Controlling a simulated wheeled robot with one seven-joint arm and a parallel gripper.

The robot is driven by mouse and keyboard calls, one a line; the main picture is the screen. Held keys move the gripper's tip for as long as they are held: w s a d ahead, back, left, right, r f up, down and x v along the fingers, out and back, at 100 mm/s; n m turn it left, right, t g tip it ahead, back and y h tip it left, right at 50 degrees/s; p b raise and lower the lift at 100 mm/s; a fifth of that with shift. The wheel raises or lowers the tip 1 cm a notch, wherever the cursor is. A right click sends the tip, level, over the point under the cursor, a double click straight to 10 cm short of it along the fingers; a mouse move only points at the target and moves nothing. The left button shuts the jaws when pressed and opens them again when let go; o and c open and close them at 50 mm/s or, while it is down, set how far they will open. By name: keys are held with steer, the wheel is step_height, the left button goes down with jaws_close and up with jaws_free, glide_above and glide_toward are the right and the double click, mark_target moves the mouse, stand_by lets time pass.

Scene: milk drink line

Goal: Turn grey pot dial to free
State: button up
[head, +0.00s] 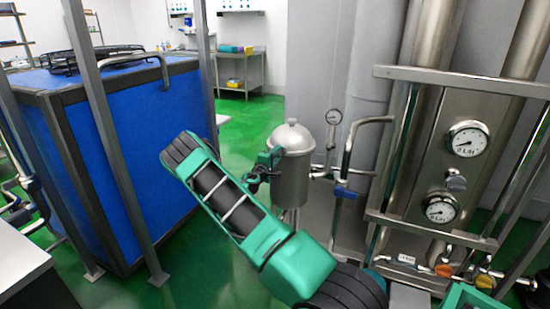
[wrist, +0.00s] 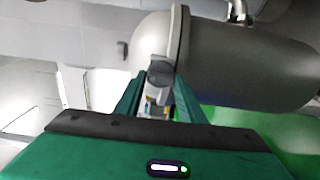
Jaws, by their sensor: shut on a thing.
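The grey pot (head: 293,178) is a metal vessel with a domed lid, standing in the middle of the head view. In the wrist view the pot (wrist: 245,62) lies sideways across the upper right. A small dark grey dial (wrist: 161,69) sits on the rim of the pot. My gripper (wrist: 158,92) has its two green fingers at either side of this dial and is shut on it. In the head view my gripper (head: 263,168) reaches the left side of the pot, and the dial is hidden there. No dial marking can be read.
A pipe with a blue valve handle (head: 345,192) and a small gauge (head: 334,117) stand right of the pot. A steel panel with two flow gauges (head: 467,139) is farther right. A blue tank (head: 140,150) and grey posts are at left. Green floor is open behind.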

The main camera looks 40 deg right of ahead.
steer(key=shift+w, duration=0.2)
steer(key=o, duration=1)
steer(key=shift+c, duration=0.2)
steer(key=shift+s, duration=0.1)
steer(key=v, duration=1)
steer(key=shift+a, duration=0.35)
steer(key=shift+s+f, duration=0.15)
